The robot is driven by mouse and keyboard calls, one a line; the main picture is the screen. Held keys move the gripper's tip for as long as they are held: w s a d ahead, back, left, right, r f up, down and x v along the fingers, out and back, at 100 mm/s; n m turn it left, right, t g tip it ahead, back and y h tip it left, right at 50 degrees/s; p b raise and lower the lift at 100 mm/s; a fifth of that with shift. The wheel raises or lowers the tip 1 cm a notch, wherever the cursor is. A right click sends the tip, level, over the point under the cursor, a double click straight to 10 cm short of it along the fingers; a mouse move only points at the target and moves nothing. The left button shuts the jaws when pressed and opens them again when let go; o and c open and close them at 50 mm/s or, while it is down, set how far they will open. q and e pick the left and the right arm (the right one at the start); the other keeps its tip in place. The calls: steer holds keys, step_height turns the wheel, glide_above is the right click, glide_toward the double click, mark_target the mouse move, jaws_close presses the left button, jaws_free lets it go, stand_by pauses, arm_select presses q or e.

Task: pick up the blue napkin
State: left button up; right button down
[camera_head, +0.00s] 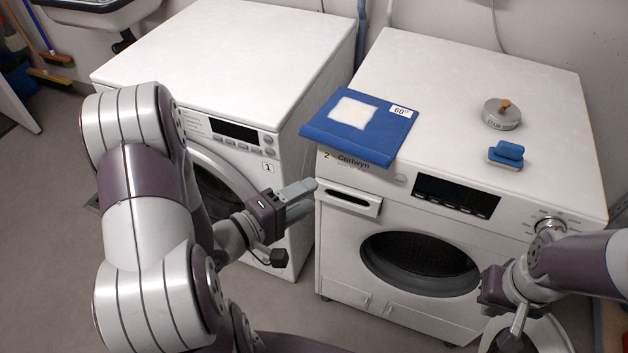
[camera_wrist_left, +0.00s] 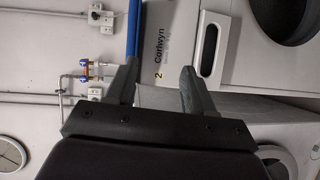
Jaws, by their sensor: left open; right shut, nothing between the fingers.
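The blue napkin (camera_head: 384,142) lies flat on top of the right washer, at its front left corner, with its left part sticking out past the edge. It has a white square patch and a small white "60" label. In the left wrist view, a narrow blue strip (camera_wrist_left: 133,28) at the top appears to be its edge. My left gripper (camera_head: 301,197) is open and empty, in front of the gap between the washers, below the napkin and apart from it. Its two fingers (camera_wrist_left: 158,88) show in the wrist view. My right gripper (camera_head: 511,322) is shut and empty at the lower right.
The right washer (camera_head: 545,105) also carries a round grey tin (camera_head: 502,116) and a small blue brush-like item (camera_head: 506,154). The left washer (camera_head: 225,50) has a bare top. A drawer handle (camera_head: 350,199) sits on the right washer's front, near my left gripper.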

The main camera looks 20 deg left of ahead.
arm_select(q)
step_height(320, 180, up, 3)
steer(key=t, duration=0.1)
glide_toward(355, 154)
steer(key=x, duration=0.4)
steer(key=shift+h, duration=0.3)
steer(key=b+x, duration=0.1)
steer(key=x, duration=0.4)
steer(key=shift+a+f, duration=0.1)
jaws_close()
arm_select(e)
steer(key=shift+a+f, duration=0.1)
steer(key=shift+f, duration=0.15)
